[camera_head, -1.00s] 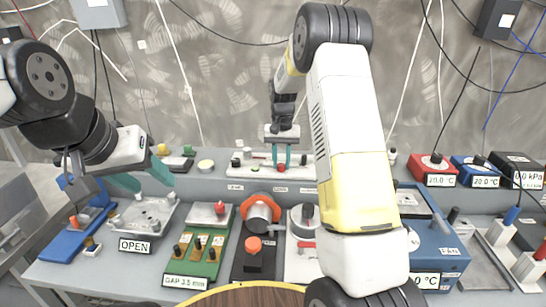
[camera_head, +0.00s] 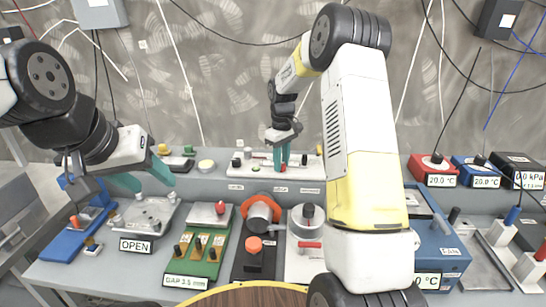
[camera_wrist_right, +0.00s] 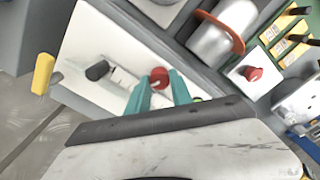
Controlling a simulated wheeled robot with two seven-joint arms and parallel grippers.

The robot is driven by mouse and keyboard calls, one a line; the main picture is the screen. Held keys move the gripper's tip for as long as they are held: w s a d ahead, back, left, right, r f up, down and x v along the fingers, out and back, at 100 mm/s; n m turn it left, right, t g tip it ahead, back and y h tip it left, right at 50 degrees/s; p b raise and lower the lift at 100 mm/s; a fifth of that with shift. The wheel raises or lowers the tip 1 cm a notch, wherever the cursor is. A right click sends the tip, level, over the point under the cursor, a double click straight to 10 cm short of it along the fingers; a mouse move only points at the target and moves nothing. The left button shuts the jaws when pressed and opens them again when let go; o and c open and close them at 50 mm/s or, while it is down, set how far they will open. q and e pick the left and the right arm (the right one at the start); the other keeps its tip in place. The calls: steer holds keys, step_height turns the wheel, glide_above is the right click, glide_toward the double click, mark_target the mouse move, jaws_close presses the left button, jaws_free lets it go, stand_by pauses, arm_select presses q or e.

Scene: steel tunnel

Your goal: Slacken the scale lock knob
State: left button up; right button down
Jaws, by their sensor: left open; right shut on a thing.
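A white plate (camera_head: 240,174) stands on the back shelf with a scale strip, small dark knobs and a red knob (camera_head: 283,168). In the right wrist view, the red knob (camera_wrist_right: 158,76) sits between the tips of my right gripper's teal fingers (camera_wrist_right: 162,84), beside the slim scale (camera_wrist_right: 124,78). My right gripper (camera_head: 281,160) points down at the plate and is shut on the red knob; the fingers partly hide it. My left gripper (camera_head: 143,176) is open and empty, above the back edge of the plate marked OPEN.
In front stand the OPEN plate (camera_head: 150,220), the green gap board (camera_head: 200,262), an orange-ringed cylinder (camera_head: 262,212) and a white panel with a red lever (camera_head: 308,244). A blue unit (camera_head: 440,240) is at right. My right arm hides part of the bench.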

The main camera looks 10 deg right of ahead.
steer(key=shift+n, duration=0.6)
steer(key=c, duration=1.1)
jaws_free()
steer(key=shift+c, duration=0.2)
steer(key=shift+r, duration=3.9)
